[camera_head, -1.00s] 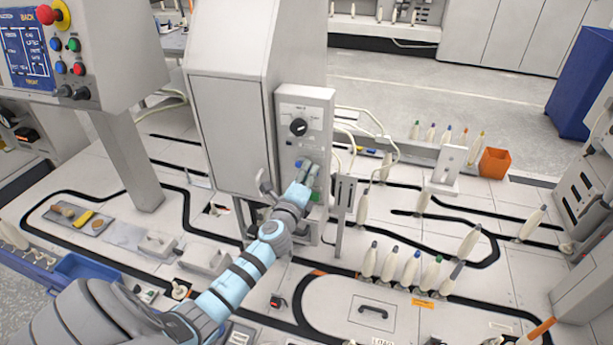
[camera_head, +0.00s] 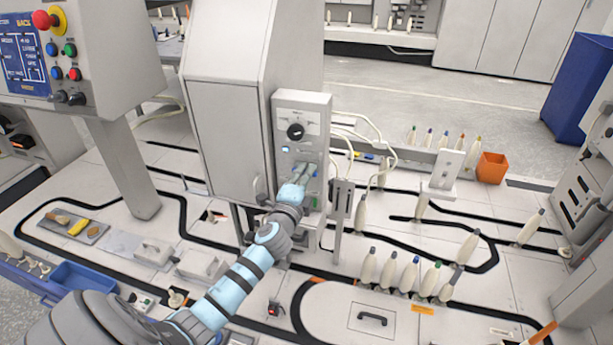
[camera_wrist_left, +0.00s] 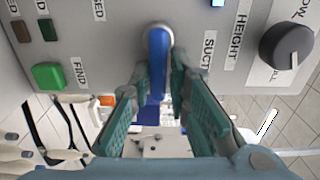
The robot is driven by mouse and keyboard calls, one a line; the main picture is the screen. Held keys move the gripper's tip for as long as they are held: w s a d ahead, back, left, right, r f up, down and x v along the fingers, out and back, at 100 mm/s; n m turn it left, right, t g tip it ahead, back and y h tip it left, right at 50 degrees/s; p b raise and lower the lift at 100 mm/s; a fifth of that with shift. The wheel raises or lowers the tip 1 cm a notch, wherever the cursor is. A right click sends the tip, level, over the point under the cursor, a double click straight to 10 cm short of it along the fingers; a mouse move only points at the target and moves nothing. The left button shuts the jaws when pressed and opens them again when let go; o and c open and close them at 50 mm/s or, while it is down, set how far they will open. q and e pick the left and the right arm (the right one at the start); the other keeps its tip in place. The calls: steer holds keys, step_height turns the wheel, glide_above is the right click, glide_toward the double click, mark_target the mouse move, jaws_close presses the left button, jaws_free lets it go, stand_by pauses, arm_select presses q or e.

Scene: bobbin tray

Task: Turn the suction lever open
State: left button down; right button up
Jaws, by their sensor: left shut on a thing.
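The suction lever (camera_wrist_left: 158,60) is a blue handle on a round grey pivot, beside the "SUCT" label in the left wrist view. My left gripper (camera_wrist_left: 163,108) has its green fingers on either side of the lever and is shut on it. In the head view my left gripper (camera_head: 304,171) is at the front of the grey control panel (camera_head: 312,116), below the black dial (camera_head: 295,132). There the fingers mostly hide the lever. My right gripper is not in view.
A green button (camera_wrist_left: 48,76) and a dark knob (camera_wrist_left: 286,46) flank the lever on the panel. A tall grey cabinet (camera_head: 225,130) stands left of the panel. Several bobbins (camera_head: 409,273) stand to the right. An orange bin (camera_head: 491,168) is farther back.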

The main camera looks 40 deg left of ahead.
arm_select(q)
steer(key=shift+s+a+f, duration=0.1)
steer(key=shift+f, duration=0.2)
steer(key=c, duration=1.7)
jaws_free()
steer(key=shift+o, duration=0.5)
steer(key=shift+a, duration=0.15)
steer(key=shift+r, duration=0.1)
steer(key=v, duration=1.2)
